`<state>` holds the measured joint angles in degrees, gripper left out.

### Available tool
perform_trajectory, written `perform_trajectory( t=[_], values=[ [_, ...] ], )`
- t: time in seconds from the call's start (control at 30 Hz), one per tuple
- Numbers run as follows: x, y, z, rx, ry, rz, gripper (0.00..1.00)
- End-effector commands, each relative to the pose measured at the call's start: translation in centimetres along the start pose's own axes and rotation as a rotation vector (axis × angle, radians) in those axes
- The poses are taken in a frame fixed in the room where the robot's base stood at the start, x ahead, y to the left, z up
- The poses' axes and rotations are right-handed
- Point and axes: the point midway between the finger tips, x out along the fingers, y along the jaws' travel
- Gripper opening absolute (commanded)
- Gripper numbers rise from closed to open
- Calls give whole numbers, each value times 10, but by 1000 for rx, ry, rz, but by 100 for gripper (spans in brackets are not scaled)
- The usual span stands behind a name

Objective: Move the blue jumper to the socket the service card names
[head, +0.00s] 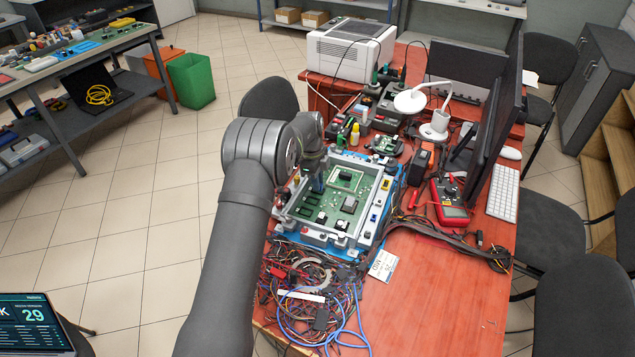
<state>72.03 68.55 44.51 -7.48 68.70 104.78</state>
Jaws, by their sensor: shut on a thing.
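A green circuit board (345,190) lies in a grey-and-blue frame on the red table. My arm reaches over its left side, and my gripper (318,174) points down at the board's upper left part. It is small and partly covered by my wrist. It appears shut on a small dark blue piece (318,185), which looks like the blue jumper. I cannot tell whether this piece touches the board. A white card (383,265) with blue print, likely the service card, lies on the table below the frame; its text is too small to read surely. Individual sockets are not clear.
Tangled cables (315,300) lie in front of the frame. A red multimeter (450,202), a keyboard (503,192) and monitors stand to the right. The table's front right is clear.

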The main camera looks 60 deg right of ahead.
Motion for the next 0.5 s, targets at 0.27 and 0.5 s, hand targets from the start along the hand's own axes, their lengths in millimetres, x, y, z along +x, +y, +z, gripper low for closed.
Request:
perform_trajectory(
  t=[0.27, 0.5],
  values=[
    [7, 0, 1, 0, 0, -2, 0],
    [10, 0, 1, 0, 0, -2, 29]
  ],
)
